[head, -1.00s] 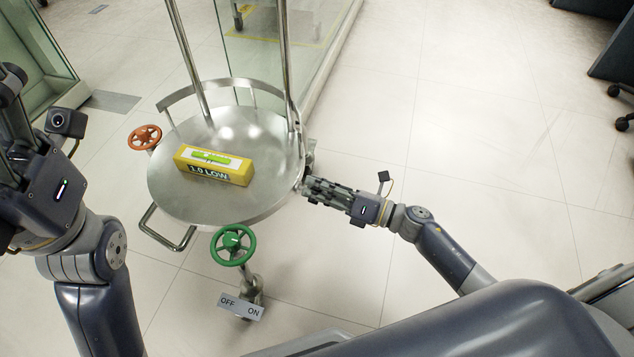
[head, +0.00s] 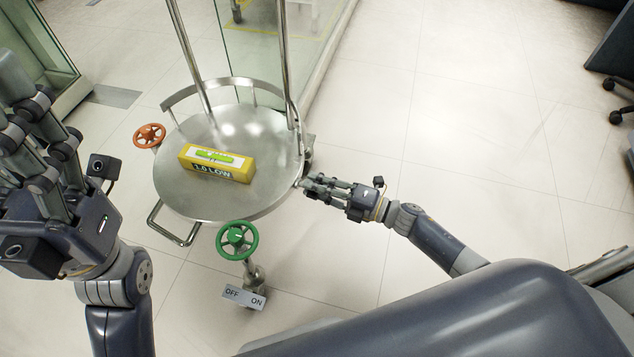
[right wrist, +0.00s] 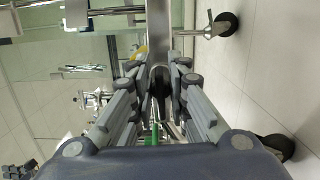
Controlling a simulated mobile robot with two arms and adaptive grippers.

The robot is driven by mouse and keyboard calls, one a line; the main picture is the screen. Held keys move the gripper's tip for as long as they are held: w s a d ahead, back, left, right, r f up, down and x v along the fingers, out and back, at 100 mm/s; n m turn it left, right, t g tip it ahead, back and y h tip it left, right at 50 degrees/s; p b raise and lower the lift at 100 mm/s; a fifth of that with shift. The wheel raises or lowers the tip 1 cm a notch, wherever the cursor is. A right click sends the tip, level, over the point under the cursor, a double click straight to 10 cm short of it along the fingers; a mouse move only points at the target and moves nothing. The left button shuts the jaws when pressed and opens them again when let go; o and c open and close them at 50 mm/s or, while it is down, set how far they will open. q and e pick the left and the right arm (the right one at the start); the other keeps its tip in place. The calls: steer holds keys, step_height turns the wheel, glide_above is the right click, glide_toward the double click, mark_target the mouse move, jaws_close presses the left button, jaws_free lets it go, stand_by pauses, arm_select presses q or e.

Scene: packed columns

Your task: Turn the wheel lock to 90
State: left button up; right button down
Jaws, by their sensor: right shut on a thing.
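A green handwheel (head: 237,240) stands on a post below the round steel tray (head: 190,201). An orange handwheel (head: 149,135) sits at the tray's left edge. I cannot tell which wheel is the wheel lock. My right gripper (head: 308,186) is at the tray's right edge, away from both handwheels. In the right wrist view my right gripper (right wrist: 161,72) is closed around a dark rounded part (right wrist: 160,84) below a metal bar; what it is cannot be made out. My left gripper (head: 35,105) is raised at the left, fingers apart and empty.
A yellow block marked 1.0 LOW (head: 216,163) lies on the tray. An OFF/ON plate (head: 244,297) is at the green wheel's post. Two steel poles rise behind the tray, near a glass panel (head: 255,50).

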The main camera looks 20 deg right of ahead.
steer(key=shift+f+m, duration=0.1)
steer(key=shift+m, duration=0.2)
steer(key=c, duration=1.8)
jaws_free()
steer(key=shift+d, duration=0.1)
steer(key=shift+o, duration=0.2)
steer(key=shift+s+d, duration=0.1)
steer(key=shift+s, duration=0.05)
steer(key=v, duration=1.1)
steer(key=shift+s+d, duration=0.25)
steer(key=shift+a, duration=0.1)
